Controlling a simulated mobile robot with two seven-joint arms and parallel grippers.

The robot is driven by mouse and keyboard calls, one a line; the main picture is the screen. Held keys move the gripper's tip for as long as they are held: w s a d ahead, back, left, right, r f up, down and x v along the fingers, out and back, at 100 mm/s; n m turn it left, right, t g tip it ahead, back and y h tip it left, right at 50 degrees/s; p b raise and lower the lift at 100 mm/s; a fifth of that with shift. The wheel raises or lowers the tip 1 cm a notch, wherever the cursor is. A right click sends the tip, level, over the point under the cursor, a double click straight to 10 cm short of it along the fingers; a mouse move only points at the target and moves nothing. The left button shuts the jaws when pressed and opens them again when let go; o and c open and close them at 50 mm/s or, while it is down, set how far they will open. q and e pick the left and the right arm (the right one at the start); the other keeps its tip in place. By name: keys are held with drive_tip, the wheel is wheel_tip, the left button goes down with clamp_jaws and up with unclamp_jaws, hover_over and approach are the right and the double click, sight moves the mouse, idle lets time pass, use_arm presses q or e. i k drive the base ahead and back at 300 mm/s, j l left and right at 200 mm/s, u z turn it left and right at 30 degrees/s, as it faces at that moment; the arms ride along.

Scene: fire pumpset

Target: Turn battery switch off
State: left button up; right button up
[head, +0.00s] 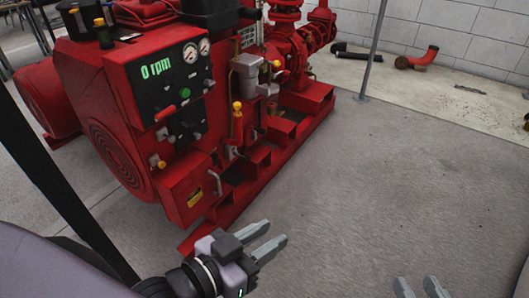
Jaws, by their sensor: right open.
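The red pump set carries a black control panel (172,88) with a green "0 rpm" readout. A red handle (165,113) and a green knob (185,92) are on the panel. A small knob with a pale plate (157,161) sits below it on the red housing. No label tells me which of these is the battery switch. My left gripper (275,233) is open and empty, in front of the pump set and below the panel, touching nothing. My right gripper (419,284) is open at the bottom edge, over bare floor; only its fingers show.
Pipes and valves (285,45) rise behind the panel. The red base frame (285,147) juts out along the floor. A thin grey post (372,50) stands at the back right. An orange-red pipe elbow (417,60) lies by the wall. The concrete floor (400,170) at right is clear.

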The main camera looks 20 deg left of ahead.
sight(219, 161)
drive_tip(key=i+l+z, duration=0.15)
drive_tip(key=i+z, duration=0.15)
drive_tip(key=i, duration=0.2)
drive_tip(key=i+z, duration=0.3)
drive_tip(key=i, duration=0.15)
drive_tip(key=i+l+u, duration=0.1)
drive_tip(key=i+u, duration=0.25)
drive_tip(key=i+l+u, duration=0.3)
drive_tip(key=i, duration=0.3)
drive_tip(key=i+l+u, duration=0.15)
drive_tip(key=u, duration=0.35)
drive_tip(key=i+l+u, duration=0.2)
drive_tip(key=u, duration=0.25)
drive_tip(key=i+l+u, duration=0.15)
drive_tip(key=u, duration=0.35)
drive_tip(key=l+u, duration=0.5)
drive_tip(key=i+l+u, duration=0.1)
drive_tip(key=l+u, duration=0.25)
drive_tip(key=i+l+u, duration=0.1)
drive_tip(key=u, duration=0.25)
drive_tip(key=i+l+u, duration=0.1)
drive_tip(key=i+l, duration=0.15)
drive_tip(key=i, duration=0.1)
